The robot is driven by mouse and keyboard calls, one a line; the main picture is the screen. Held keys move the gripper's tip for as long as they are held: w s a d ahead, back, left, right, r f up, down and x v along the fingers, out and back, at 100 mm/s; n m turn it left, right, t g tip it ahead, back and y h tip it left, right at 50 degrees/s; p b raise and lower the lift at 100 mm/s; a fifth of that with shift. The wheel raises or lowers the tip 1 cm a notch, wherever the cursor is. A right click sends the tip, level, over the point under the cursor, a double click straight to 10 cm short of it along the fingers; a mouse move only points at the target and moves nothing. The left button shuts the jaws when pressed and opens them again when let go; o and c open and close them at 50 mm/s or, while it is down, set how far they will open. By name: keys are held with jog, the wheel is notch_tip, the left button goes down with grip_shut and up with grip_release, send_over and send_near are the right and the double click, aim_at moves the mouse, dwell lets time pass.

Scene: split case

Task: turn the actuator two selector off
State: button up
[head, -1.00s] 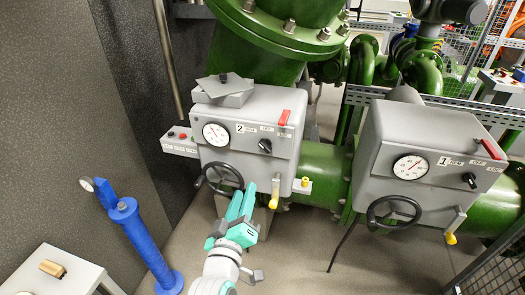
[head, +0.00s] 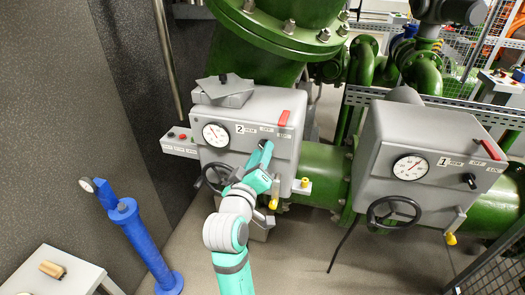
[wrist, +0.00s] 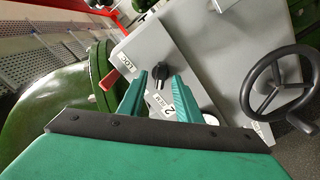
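Actuator two is the grey box (head: 225,165) marked 2 at the left of the head view, with a dial gauge and a handwheel. Its black selector knob (wrist: 160,72) shows in the wrist view on the grey face, beside a LOC label (wrist: 124,60). My gripper (head: 265,147) reaches the front of this box and covers the knob in the head view. In the wrist view my gripper (wrist: 159,78) is open, with the knob between and just beyond the two green fingertips. I cannot tell whether the fingers touch it. The exact pointer position is unclear.
A red lever (head: 284,118) is on the box's upper right, and its handwheel (head: 217,176) is at the lower left. Actuator one (head: 420,140), a similar box, stands at the right. A blue post (head: 140,240) and a small table (head: 60,275) stand at the left. Floor between is clear.

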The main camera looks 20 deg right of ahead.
jog(key=shift+x, duration=0.85)
grip_shut()
jog(key=shift+m, duration=0.4)
jog(key=shift+d+m, duration=0.1)
jog(key=shift+m, duration=3.9)
